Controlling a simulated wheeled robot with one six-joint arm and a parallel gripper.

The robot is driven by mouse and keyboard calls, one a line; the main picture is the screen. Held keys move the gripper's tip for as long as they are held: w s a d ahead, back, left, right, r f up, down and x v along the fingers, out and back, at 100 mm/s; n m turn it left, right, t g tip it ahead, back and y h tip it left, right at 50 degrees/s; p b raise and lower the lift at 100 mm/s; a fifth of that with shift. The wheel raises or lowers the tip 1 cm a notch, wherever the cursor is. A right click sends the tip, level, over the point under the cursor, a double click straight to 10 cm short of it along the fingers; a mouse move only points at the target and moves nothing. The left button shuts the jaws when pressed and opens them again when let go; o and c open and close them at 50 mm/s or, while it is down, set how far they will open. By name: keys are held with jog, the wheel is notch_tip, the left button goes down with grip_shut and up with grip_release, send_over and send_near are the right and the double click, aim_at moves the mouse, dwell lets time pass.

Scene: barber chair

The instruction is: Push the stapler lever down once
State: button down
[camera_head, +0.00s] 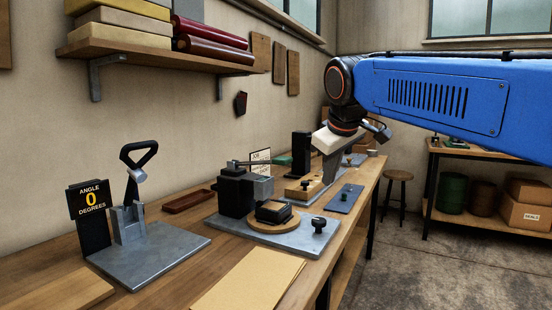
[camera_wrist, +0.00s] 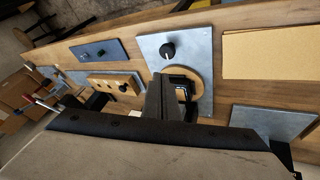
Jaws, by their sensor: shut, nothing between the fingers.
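The centre station has a grey plate (camera_head: 294,240) with a black upright block (camera_head: 236,193) and a grey head (camera_head: 262,187). I cannot tell for certain that this is the stapler. A round wooden disc (camera_head: 254,222) carries a black square piece (camera_head: 273,211); the disc also shows in the wrist view (camera_wrist: 194,72). My gripper (camera_head: 325,180) points down, shut and empty, right of the green grip. In the wrist view, my gripper's fingers (camera_wrist: 160,98) partly cover the station.
A stand with a black handle (camera_head: 138,154) and an angle sign (camera_head: 91,200) is at left. Yellow sheets (camera_head: 245,283) lie at the front. A shelf (camera_head: 160,52) hangs above.

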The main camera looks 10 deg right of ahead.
jog(key=w+a+r+n+t, duration=0.1)
jog(key=w+a+r+n, duration=0.3)
jog(key=w+a+r, duration=0.9)
jog(key=w+r, duration=0.1)
jog(key=w, duration=0.2)
jog(key=shift+r+t, duration=0.3)
jog(key=shift+r, duration=0.05)
jog(key=shift+s+d+f, duration=0.15)
jog(key=shift+d+f, duration=0.05)
jog(key=shift+f, duration=1.25)
jog(key=shift+s+d+f, duration=0.2)
jog(key=shift+f, duration=1.3)
jog(key=shift+s+d+f, duration=0.15)
jog(key=shift+d+f, duration=0.05)
jog(key=shift+f, duration=1.25)
